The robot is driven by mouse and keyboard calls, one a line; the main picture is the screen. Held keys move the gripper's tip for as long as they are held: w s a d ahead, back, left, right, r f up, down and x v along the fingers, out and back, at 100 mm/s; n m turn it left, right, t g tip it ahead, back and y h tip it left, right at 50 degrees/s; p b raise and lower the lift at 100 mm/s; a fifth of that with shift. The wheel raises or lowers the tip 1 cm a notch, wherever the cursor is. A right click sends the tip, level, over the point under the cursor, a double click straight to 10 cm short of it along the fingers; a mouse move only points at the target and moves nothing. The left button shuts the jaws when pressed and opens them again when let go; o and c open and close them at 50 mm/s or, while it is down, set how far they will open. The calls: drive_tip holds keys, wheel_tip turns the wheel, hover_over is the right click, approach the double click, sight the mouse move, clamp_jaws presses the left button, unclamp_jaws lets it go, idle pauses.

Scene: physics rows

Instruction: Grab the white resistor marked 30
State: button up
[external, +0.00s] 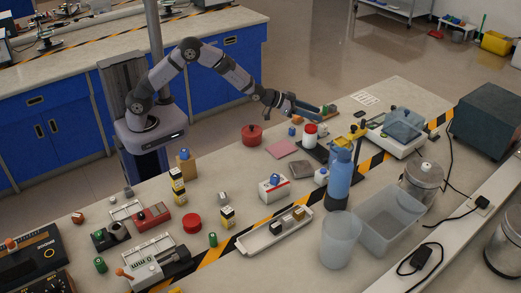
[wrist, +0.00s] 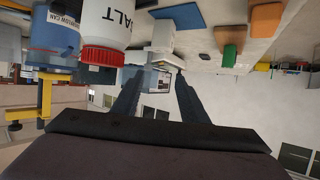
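My gripper (external: 308,109) is held above the far side of the bench in the external view. In the wrist view its two dark fingers (wrist: 158,78) stand apart with nothing clearly between them. A white block with a red stripe and a blue knob (external: 273,189) sits mid-bench, in front of my gripper and to its left. I cannot read a 30 on either, so I cannot tell which is the resistor. The wrist view is upside down and shows a small white object (wrist: 160,42) beyond the fingertips.
A white salt bottle with a red cap (wrist: 105,35) is close beside the fingers in the wrist view. A blue bottle (external: 339,178), a clear bin (external: 390,215) and a frosted beaker (external: 340,240) stand at the right. A tray (external: 255,240) lies near the front.

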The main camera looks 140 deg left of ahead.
sight(319, 129)
drive_tip(key=shift+f+p, duration=0.3)
drive_tip(key=shift+f, duration=1.65)
drive_tip(key=f, duration=0.3)
drive_tip(key=shift+w+a+f+p, duration=0.2)
drive_tip(key=shift+w+a+p, duration=0.15)
drive_tip(key=shift+a, duration=0.05)
drive_tip(key=shift+x, duration=0.95)
drive_tip(key=shift+c, duration=0.4)
drive_tip(key=c, duration=0.9)
